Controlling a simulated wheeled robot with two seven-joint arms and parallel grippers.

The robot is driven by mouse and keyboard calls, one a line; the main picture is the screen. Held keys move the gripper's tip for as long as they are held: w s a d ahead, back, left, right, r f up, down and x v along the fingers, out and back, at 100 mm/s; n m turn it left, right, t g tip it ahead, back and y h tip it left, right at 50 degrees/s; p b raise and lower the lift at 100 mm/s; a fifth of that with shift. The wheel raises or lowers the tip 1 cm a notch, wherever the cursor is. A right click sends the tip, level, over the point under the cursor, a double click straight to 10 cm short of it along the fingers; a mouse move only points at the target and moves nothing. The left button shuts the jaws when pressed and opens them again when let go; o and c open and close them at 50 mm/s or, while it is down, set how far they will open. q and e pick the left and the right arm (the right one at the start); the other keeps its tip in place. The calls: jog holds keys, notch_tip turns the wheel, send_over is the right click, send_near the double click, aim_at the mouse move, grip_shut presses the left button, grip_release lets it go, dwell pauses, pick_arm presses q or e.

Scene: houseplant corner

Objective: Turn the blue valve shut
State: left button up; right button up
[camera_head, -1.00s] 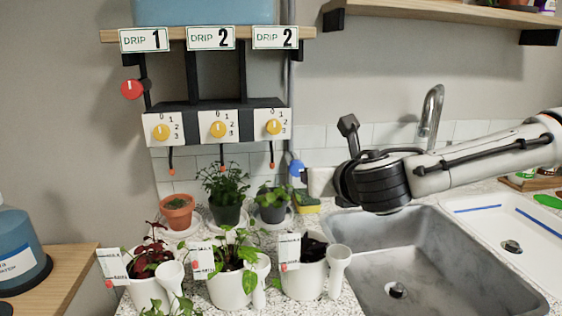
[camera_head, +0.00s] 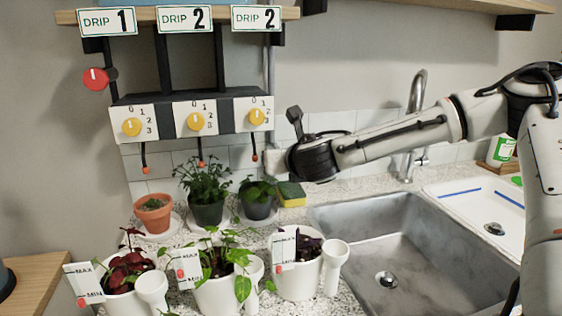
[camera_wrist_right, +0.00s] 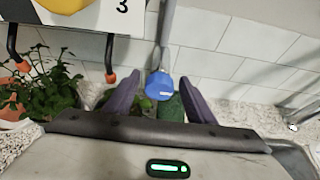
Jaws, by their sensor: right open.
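The blue valve handle (camera_wrist_right: 160,86) is on a grey vertical pipe (camera_wrist_right: 165,30) against the tiled wall in the right wrist view. It shows between the two dark fingers of my right gripper (camera_wrist_right: 158,98), which are apart with space on both sides of the handle. I cannot tell from this view how deep the handle sits between the fingertips. In the head view my right gripper (camera_head: 272,162) covers the spot where the valve was, so the valve is hidden there. My left gripper is not in view.
The sink (camera_head: 400,235) lies at right, under my arm.

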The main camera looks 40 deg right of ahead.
jog(key=shift+w+d+f, duration=0.15)
jog(key=shift+w, duration=0.1)
jog(key=c, duration=1)
